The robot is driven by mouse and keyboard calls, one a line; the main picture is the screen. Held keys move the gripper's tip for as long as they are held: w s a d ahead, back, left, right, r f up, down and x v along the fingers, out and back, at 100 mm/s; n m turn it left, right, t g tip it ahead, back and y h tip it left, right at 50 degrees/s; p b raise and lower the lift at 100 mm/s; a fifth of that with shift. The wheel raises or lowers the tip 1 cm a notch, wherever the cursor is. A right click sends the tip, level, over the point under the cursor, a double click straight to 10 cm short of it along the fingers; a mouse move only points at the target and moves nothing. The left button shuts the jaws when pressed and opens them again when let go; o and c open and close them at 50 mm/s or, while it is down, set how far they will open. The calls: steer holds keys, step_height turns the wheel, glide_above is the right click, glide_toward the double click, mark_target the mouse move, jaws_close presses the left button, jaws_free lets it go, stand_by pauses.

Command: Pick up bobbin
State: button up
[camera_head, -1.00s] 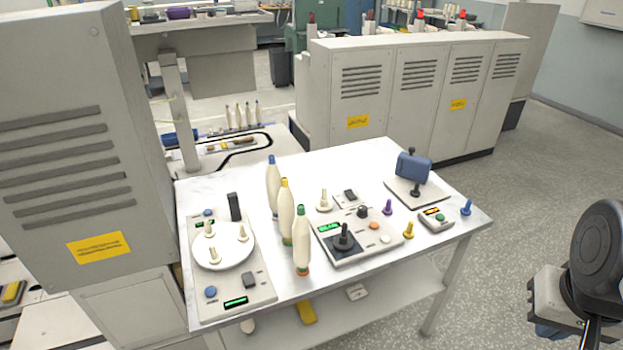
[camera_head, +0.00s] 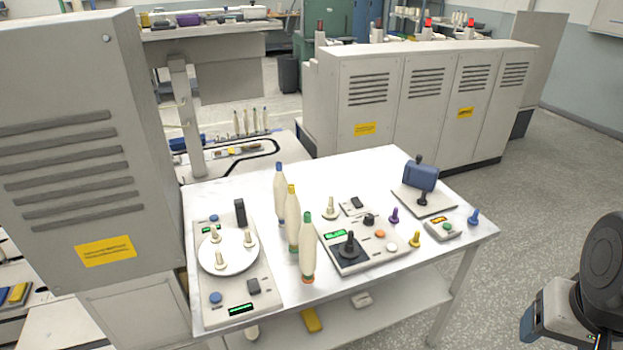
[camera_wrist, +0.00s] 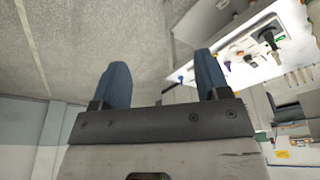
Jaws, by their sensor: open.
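Three tall cream bobbins stand upright in a row on the white table: one with a blue tip (camera_head: 280,197), one with a yellow tip (camera_head: 292,222) and one with a green tip (camera_head: 307,252). My gripper (camera_wrist: 160,72) shows in the wrist view with its two blue fingers apart and nothing between them. It is off to the right of the table, away from the bobbins. In the head view, part of my arm is at the lower right edge.
The white table (camera_head: 345,302) also holds a device with a round pegged plate (camera_head: 228,262), a control box with a black knob (camera_head: 352,252), small coloured pegs and a blue device on a stand (camera_head: 420,176). A grey cabinet (camera_head: 70,150) stands close on the left. Floor is clear at right.

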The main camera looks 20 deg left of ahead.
steer(key=shift+o, duration=0.7)
steer(key=w+a+m+g+y, duration=0.25)
steer(key=w+a+y, duration=0.25)
steer(key=w+a, duration=0.8)
steer(key=m+g+y, duration=0.1)
steer(key=m+y, duration=0.8)
steer(key=m, duration=0.5)
glide_toward(281, 195)
step_height(281, 195, down, 5)
steer(key=w+a, duration=0.2)
steer(key=a, duration=0.1)
steer(key=shift+a+f, duration=0.25)
steer(key=shift+f, duration=0.1)
